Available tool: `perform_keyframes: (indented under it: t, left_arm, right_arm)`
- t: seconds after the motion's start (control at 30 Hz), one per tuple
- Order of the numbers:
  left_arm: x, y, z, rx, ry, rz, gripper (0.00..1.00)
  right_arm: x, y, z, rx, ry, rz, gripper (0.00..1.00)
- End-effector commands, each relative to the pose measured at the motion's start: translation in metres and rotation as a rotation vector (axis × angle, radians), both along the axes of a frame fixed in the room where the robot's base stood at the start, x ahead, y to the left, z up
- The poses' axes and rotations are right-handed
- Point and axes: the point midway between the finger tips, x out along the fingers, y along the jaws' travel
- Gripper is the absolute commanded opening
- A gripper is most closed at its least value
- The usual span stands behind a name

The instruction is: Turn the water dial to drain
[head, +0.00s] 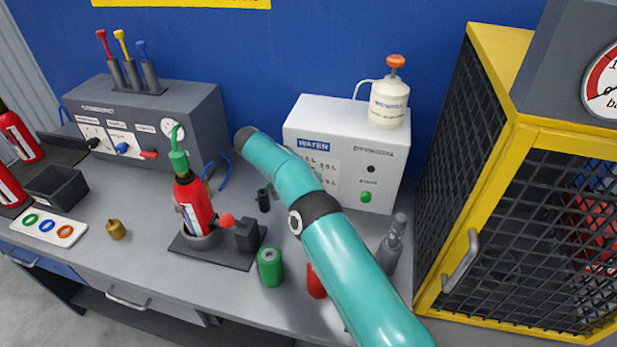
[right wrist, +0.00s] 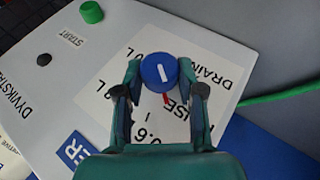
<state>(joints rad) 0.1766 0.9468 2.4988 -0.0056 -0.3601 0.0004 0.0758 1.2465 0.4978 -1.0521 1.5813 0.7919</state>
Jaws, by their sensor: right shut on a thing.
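The white water box (head: 306,118) stands at the back of the bench with a blue WATER label (head: 313,144). My right arm covers its dial in the head view. In the right wrist view the round blue dial (right wrist: 159,68) has a white line on its face, and my right gripper (right wrist: 160,73) is shut on it, one finger on each side. A short red mark shows at the dial's lower edge. The word DRAIN (right wrist: 211,76) is printed to the right of the dial; other labels are partly covered by my fingers. My left gripper is out of view.
A white pump bottle (head: 389,103) stands on the box. A green button (head: 365,197) is on its front. A red extinguisher (head: 193,205) stands in a holder to the left, with a green can (head: 270,267) nearby. A yellow mesh cage (head: 480,165) is close on the right.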

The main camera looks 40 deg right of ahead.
Motion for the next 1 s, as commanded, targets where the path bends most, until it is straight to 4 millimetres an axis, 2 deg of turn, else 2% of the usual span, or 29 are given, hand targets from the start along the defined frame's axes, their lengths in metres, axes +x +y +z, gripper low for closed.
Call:
perform_keyframes:
  t: [0.27,0.3,0.43,1.0]
  left_arm:
    - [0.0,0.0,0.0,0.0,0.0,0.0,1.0]
    - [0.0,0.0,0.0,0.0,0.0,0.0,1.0]
    - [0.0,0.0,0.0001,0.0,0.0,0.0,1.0]
    - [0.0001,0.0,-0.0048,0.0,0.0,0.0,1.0]
  right_arm:
    - [0.002,0.0017,0.001,0.0,-0.005,0.007,0.03]
    - [0.0021,0.0018,0.0009,0.001,-0.005,0.007,0.41]
    - [0.0017,0.0015,0.0008,0.001,-0.004,0.006,0.63]
    - [0.0,-0.0006,0.0003,0.021,-0.027,0.002,0.63]
